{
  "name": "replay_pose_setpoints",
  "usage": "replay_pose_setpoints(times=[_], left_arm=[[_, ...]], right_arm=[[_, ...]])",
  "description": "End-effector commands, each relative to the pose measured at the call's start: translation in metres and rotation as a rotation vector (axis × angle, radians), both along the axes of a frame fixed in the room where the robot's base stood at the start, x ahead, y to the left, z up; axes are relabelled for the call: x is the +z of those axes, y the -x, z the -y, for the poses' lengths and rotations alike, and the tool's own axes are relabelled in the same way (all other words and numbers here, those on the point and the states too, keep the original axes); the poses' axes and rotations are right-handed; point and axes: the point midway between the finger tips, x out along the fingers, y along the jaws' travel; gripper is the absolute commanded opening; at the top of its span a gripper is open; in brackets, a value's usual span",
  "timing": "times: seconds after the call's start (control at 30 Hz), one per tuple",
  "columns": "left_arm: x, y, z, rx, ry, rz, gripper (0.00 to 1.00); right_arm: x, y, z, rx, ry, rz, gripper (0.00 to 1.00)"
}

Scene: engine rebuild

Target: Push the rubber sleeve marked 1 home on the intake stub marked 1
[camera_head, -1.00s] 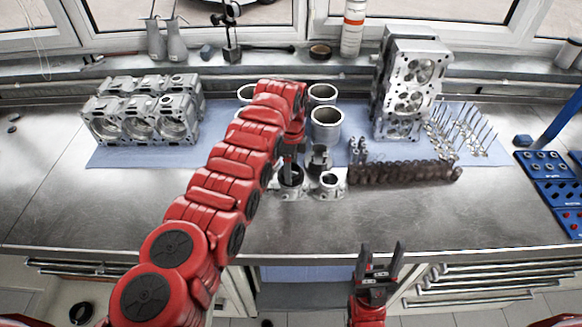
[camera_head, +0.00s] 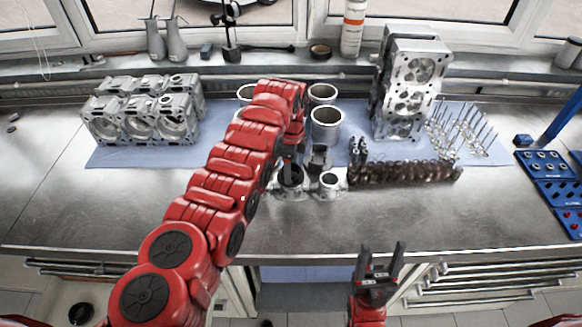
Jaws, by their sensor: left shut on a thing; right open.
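My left arm reaches from the lower left to the front middle of the bench. My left gripper (camera_head: 290,163) points down, partly hidden by its own arm, and is shut on a dark piece, the rubber sleeve (camera_head: 291,176), at the top of the left metal intake stub (camera_head: 292,190). I cannot tell how far the sleeve sits over the stub. A second stub (camera_head: 329,187) with a dark opening stands just to the right. No number marks are readable. My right gripper (camera_head: 381,262) is open and empty in front of the bench edge.
Metal cylinder liners (camera_head: 326,125) stand behind the stubs. A row of dark springs (camera_head: 405,173), upright valves (camera_head: 462,130) and a cylinder head stack (camera_head: 411,85) are right. An engine block (camera_head: 141,115) is left. The bench front left (camera_head: 90,205) is clear.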

Motion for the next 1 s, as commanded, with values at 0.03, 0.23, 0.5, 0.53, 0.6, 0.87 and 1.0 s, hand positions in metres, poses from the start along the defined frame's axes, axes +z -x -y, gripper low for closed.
replay_pose_setpoints(times=[0.03,0.23,0.5,0.53,0.6,0.87,1.0], left_arm=[[-0.001,0.000,0.000,0.000,0.000,0.000,0.20],[-0.004,0.000,0.000,0.000,0.000,0.000,0.20],[-0.009,0.000,0.000,0.000,0.000,0.000,0.19],[-0.009,0.000,0.000,0.000,0.000,0.000,0.19],[-0.010,0.000,0.000,0.000,0.000,-0.001,0.19],[-0.015,0.001,0.000,0.000,-0.001,-0.002,0.19],[-0.014,0.001,0.000,0.000,-0.001,-0.002,0.20]], right_arm=[[-0.001,0.000,0.000,0.000,0.000,0.000,0.62],[-0.004,0.000,0.000,0.000,0.000,0.000,0.62],[-0.008,0.000,0.000,0.000,0.000,0.000,0.62],[-0.009,0.000,0.000,0.000,0.000,0.000,0.62],[-0.010,0.000,0.000,0.000,0.000,0.000,0.62],[-0.013,0.000,0.000,0.000,0.000,0.000,0.62],[-0.013,0.000,0.000,0.000,0.000,0.000,0.62]])
